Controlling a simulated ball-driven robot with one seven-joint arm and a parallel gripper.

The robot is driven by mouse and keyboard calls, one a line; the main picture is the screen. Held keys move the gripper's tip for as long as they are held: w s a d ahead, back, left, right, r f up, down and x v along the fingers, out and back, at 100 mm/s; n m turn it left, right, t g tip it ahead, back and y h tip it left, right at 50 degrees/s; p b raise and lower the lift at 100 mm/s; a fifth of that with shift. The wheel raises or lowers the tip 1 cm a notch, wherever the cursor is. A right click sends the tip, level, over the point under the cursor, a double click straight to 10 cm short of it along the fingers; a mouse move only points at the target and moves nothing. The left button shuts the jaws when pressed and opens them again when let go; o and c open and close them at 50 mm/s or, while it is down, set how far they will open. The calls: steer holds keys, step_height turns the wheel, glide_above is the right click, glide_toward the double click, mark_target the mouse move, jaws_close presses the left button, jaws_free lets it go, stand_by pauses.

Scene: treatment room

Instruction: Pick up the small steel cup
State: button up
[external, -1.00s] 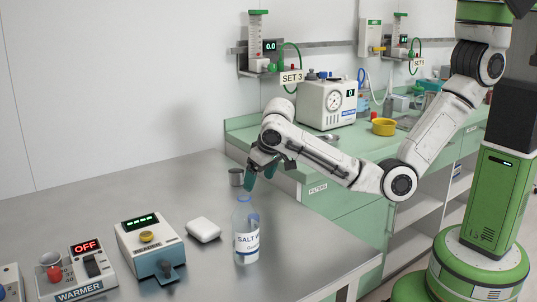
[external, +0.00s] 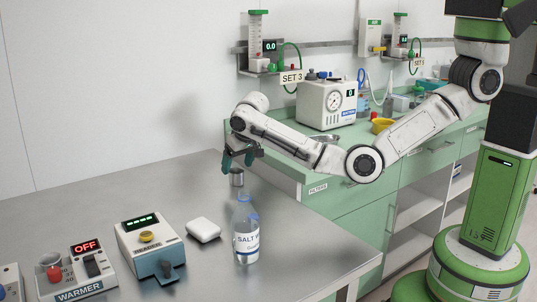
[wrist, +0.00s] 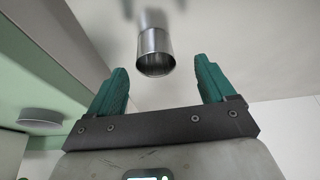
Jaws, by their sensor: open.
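The small steel cup (external: 237,178) stands on the steel table near its far edge. In the wrist view the cup (wrist: 155,52) lies just ahead of the fingers, between their lines and slightly left of centre, with its rim toward me. My gripper (external: 240,159) is open and empty, with green fingers directly above the cup in the external view. In the wrist view the two fingers of my gripper (wrist: 162,78) are spread wide and nothing is between them. Whether a finger touches the cup cannot be told.
A clear salt bottle (external: 246,236) stands nearer on the table. A white rounded object (external: 203,229), a device with a yellow knob (external: 148,246) and a warmer reading OFF (external: 80,272) are to the left. A green counter (external: 345,150) adjoins behind. The table's left rear is bare.

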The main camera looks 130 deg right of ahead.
mark_target(236, 172)
steer(key=shift+s+x, duration=0.15)
steer(key=shift+x, duration=1.05)
steer(key=shift+s+x, duration=0.15)
steer(key=shift+x, duration=1)
steer(key=shift+d, duration=0.1)
steer(key=shift+c, duration=0.5)
steer(key=c, duration=1)
steer(key=shift+r, duration=0.1)
